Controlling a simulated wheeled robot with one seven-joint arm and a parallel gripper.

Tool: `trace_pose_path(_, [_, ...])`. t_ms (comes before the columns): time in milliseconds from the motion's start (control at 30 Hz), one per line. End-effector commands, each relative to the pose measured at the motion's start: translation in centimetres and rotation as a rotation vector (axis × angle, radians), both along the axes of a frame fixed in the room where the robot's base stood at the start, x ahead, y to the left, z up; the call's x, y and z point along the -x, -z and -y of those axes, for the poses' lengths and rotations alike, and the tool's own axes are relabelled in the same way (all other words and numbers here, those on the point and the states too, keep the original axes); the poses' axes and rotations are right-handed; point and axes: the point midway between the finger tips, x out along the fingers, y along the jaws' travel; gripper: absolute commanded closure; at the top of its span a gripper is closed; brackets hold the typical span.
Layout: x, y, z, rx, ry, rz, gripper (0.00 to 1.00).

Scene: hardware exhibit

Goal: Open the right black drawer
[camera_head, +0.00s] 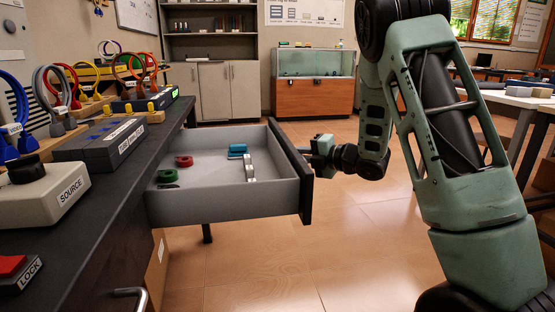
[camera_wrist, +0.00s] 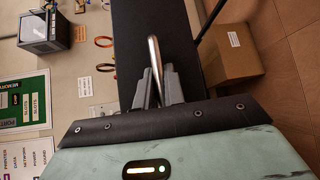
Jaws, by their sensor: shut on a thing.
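The right black drawer (camera_head: 306,172) stands pulled well out from the dark workbench in the head view. Its front is black and its inside is grey. Inside lie a red ring (camera_head: 184,160), a green ring (camera_head: 167,175), blue pieces (camera_head: 237,150) and a row of silver pieces (camera_head: 249,168). My gripper (camera_head: 312,150) is at the outer side of the drawer front. In the wrist view my gripper's fingers (camera_wrist: 157,85) are closed around a silver bar handle (camera_wrist: 154,55) against the dark front (camera_wrist: 190,40). The handle is hidden in the head view.
Another metal handle (camera_head: 130,293) sticks out below the bench edge nearer me. The bench top (camera_head: 110,185) holds a SOURCE box (camera_head: 45,195), a grey box (camera_head: 100,145) and coloured cable loops. A cardboard box (camera_wrist: 232,52) stands on the floor.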

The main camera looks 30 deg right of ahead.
Motion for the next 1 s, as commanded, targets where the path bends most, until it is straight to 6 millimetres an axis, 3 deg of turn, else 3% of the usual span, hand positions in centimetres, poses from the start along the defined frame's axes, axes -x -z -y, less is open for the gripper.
trace_pose_path(233, [1.0, 0.1, 2.2, 0.000, -0.001, -0.002, 1.00])
trace_pose_path(700, [1.1, 0.1, 2.7, 0.000, -0.001, -0.002, 1.00])
trace_pose_path(733, [1.1, 0.1, 2.7, 0.000, -0.001, -0.002, 0.84])
trace_pose_path(800, [1.1, 0.1, 2.7, 0.000, -0.001, -0.002, 0.68])
trace_pose_path(1000, [1.1, 0.1, 2.6, 0.000, -0.001, -0.001, 0.68])
